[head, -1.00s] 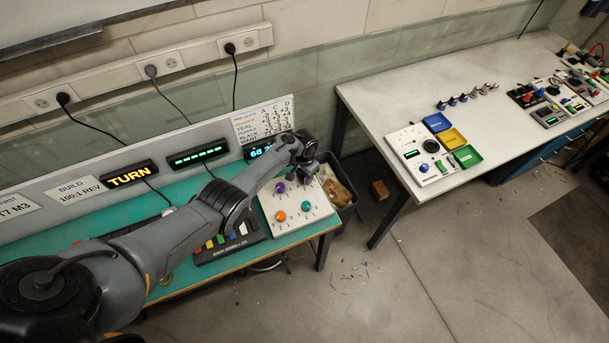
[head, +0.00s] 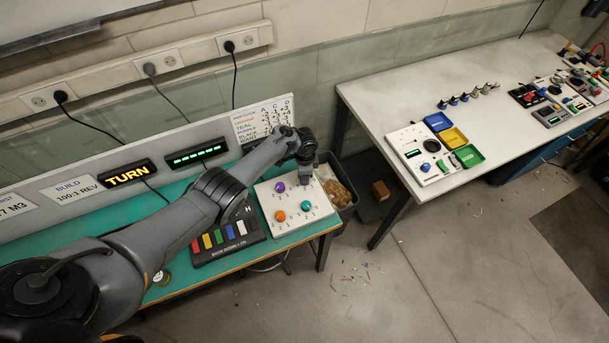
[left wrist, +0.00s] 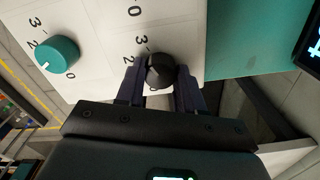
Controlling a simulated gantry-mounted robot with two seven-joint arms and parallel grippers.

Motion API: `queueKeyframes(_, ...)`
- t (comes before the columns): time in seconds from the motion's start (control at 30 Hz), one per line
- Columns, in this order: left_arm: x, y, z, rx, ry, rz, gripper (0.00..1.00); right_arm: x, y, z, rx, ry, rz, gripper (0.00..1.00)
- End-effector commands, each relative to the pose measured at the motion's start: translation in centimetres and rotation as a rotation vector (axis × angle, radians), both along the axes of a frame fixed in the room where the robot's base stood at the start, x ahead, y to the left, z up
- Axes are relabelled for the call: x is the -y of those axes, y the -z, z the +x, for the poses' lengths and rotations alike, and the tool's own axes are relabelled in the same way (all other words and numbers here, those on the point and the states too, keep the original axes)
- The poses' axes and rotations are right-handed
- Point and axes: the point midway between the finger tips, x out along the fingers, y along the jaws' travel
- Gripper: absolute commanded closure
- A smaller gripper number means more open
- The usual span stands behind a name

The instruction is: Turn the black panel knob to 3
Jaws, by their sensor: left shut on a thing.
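The white knob panel (head: 317,213) stands at the right end of the teal bench. It carries a purple knob (head: 280,187), an orange knob (head: 279,215) and a teal knob (head: 305,206). My left gripper (head: 306,181) is down at the panel's far right corner and hides the black knob in the head view. In the left wrist view the black knob (left wrist: 160,69) sits between the two fingers, which are shut on it. Printed numbers 0, 2 and 3 show near it. Its pointer setting is hard to read. The teal knob also shows there (left wrist: 57,54). My right gripper is not in view.
A keypad with coloured keys (head: 226,241) is left of the panel, under my forearm. A settings card (head: 262,119) hangs behind. A dark bin (head: 342,193) stands right of the bench. A white table (head: 400,95) with other devices is farther right.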

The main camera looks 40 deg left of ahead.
Motion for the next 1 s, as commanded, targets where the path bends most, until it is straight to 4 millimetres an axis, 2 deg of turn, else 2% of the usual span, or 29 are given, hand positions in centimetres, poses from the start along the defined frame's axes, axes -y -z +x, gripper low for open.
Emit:
queueKeyframes(0.6, -0.01, 0.04, -0.01, 0.0, 0.042, 0.0, 0.93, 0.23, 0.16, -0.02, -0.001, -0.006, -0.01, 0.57)
queueKeyframes(0.63, -0.01, 0.04, -0.01, 0.0, 0.042, 0.0, 0.6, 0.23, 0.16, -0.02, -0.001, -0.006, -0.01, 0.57)
queueKeyframes(0.7, -0.01, 0.04, -0.01, 0.0, 0.042, 0.0, 0.49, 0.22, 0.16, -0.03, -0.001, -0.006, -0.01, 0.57)
queueKeyframes(0.8, 0.01, 0.03, -0.01, 0.0, 0.042, 0.0, 0.37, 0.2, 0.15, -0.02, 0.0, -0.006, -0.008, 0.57)
queueKeyframes(1.0, 0.01, 0.02, 0.0, 0.0, 0.042, 0.0, 0.37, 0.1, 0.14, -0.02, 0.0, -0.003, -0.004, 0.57)
